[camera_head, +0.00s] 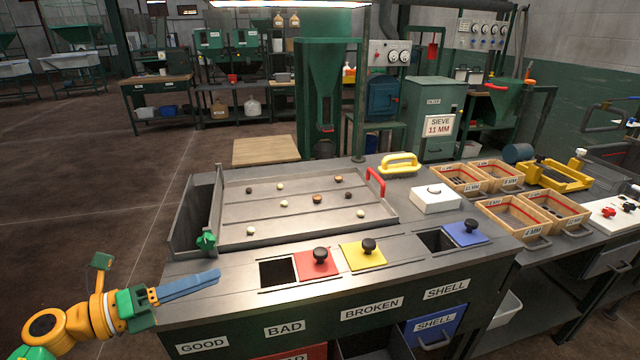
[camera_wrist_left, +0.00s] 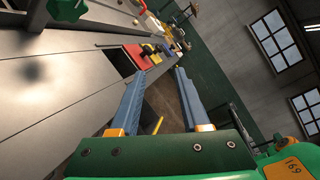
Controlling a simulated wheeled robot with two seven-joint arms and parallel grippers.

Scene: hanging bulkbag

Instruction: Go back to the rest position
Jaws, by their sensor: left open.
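My left gripper (camera_head: 188,286) comes in from the lower left in the head view, over the front left corner of the sorting table. In the left wrist view its two blue fingers (camera_wrist_left: 160,107) are apart, with nothing between them. My right gripper is in neither view. The sorting table (camera_head: 190,282) holds a shallow grey tray (camera_head: 265,213) with several small light and brown pieces on it. A red lid (camera_head: 316,265), a yellow lid (camera_head: 362,256) and a blue lid (camera_head: 466,233), each with a black knob, lie along the table front, beside dark openings.
A green knob (camera_head: 206,240) sits at the tray's left corner. A white box (camera_head: 436,198), a yellow handled tool (camera_head: 399,164) and wooden boxes (camera_head: 515,217) stand to the right. The floor (camera_head: 80,220) left of the table is clear.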

